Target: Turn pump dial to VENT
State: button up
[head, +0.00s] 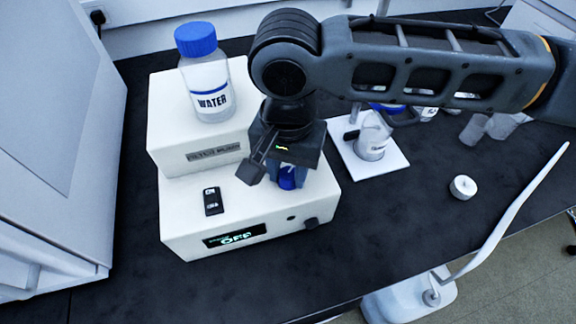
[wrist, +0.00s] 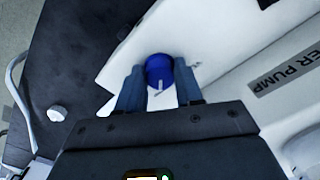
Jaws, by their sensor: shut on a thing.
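The pump is a white stepped box (head: 185,232) at the left of the bench, with a grey label strip reading PUMP in the wrist view (wrist: 287,70). Its blue dial (head: 287,178) sits on the top of the lower step. The dial also shows in the wrist view (wrist: 159,70), with a pale pointer mark toward my gripper. My gripper (head: 287,176) points down over the dial and is shut on it, one finger on each side. The pump's small display (head: 235,236) shows green text that reads OFF. The VENT marking cannot be made out.
A water bottle (head: 207,85) with a blue cap stands on the pump's upper step. A black rocker switch (head: 212,201) is left of the dial. A beaker (head: 373,138) on a white plate and a small white round item (head: 463,187) are to the right.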

jog(key=shift+n, duration=0.3)
jog(key=n+p, duration=0.3)
jog(key=shift+r, duration=0.15)
jog(key=n+p, duration=0.1)
jog(key=n, duration=0.4)
jog(key=shift+d+p, duration=0.1)
jog(key=shift+p, duration=0.25)
jog(key=n+p, duration=0.1)
jog(key=n, duration=0.8)
jog(key=shift+w, duration=0.15)
jog(key=shift+n, duration=0.3)
jog(key=o, duration=1)
